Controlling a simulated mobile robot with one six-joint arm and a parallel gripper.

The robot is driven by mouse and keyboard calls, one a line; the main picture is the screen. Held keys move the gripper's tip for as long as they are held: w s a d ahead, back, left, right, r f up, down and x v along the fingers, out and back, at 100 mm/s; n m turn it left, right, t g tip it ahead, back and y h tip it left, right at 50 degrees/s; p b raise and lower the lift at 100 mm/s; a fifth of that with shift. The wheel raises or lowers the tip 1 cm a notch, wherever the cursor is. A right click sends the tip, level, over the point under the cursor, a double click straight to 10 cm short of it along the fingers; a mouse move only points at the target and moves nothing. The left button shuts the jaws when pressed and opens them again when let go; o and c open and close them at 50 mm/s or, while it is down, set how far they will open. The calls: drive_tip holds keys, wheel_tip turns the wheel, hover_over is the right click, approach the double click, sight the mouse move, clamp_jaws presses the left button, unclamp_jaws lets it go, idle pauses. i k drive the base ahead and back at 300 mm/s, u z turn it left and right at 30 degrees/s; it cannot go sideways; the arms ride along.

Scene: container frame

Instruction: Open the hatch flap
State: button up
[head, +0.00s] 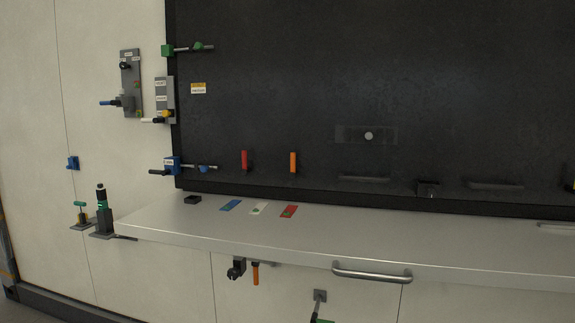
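No part is clearly marked as the hatch flap, so I cannot tell for certain which one it is. A light grey worktop-like panel (400,240) juts out below a dark panel (400,80). A curved metal bar handle (372,274) is at the panel's front edge. A dark rectangular plate with a pale round knob (368,136) is on the dark panel. Dark bar-like grips (364,179) and (495,186) sit low on the dark panel, with a small dark latch-like block (427,188) between them. My gripper is not in view.
Blue, white and red flat pieces (231,205) lie on the worktop. Red (244,160) and orange (293,162) handles stand at the dark panel. Valves and levers (125,100) protrude from the left wall. An orange-handled fitting (255,272) hangs below the worktop. Most of the worktop is clear.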

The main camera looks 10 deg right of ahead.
sight(477, 97)
drive_tip(key=i, duration=0.85)
drive_tip(key=z, duration=0.05)
